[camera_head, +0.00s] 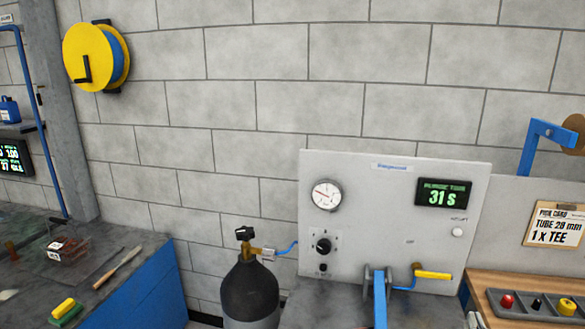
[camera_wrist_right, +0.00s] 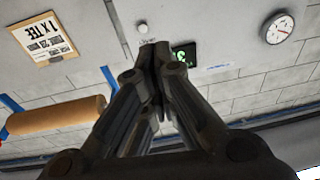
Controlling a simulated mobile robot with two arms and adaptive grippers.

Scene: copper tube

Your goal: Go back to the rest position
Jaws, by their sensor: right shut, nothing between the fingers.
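My right gripper (camera_wrist_right: 152,55) fills the middle of the right wrist view. Its two dark fingers meet at the tips, shut with nothing between them. Behind it is the light grey panel with the gauge and the green display, seen turned over. I cannot make out the right gripper clearly in the head view. My left gripper is in neither view.

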